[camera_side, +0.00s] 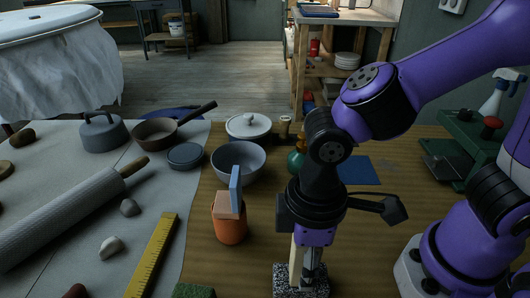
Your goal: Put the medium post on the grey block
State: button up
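A pale, cream upright post (296,261), which I take to be the medium post, stands over a speckled grey block (287,287) at the bottom edge of the picture. Its lower end is at the block's top; whether it touches is unclear. My gripper (311,270) points down over the block, its dark and silver finger part just right of the post. The gripper's body hides the post's upper part. I cannot tell if the fingers clasp the post or are apart from it.
Left of my gripper, an orange pot (230,232) carries a pinkish block (227,205) and an upright blue slab (235,188). A grey bowl (238,161), a green bottle (296,162) and a lidded pot (248,127) stand behind. A yellow ruler (153,256) lies left.

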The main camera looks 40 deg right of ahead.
notch_tip(320, 180, up, 11)
jog(key=shift+r, duration=0.2)
jog(key=shift+w+d+r, duration=0.1)
jog(key=shift+r, duration=0.2)
jog(key=w+d+f+m+t, duration=0.1)
jog(key=d+m, duration=0.3)
jog(key=d, duration=0.4)
jog(key=w+d+m+t, duration=0.2)
jog(key=d+m+t, duration=0.2)
jog(key=d, duration=0.4)
jog(key=shift+w+d+f+m+t, duration=0.25)
jog(key=shift+f+m+t, duration=0.1)
jog(key=shift+m, duration=0.15)
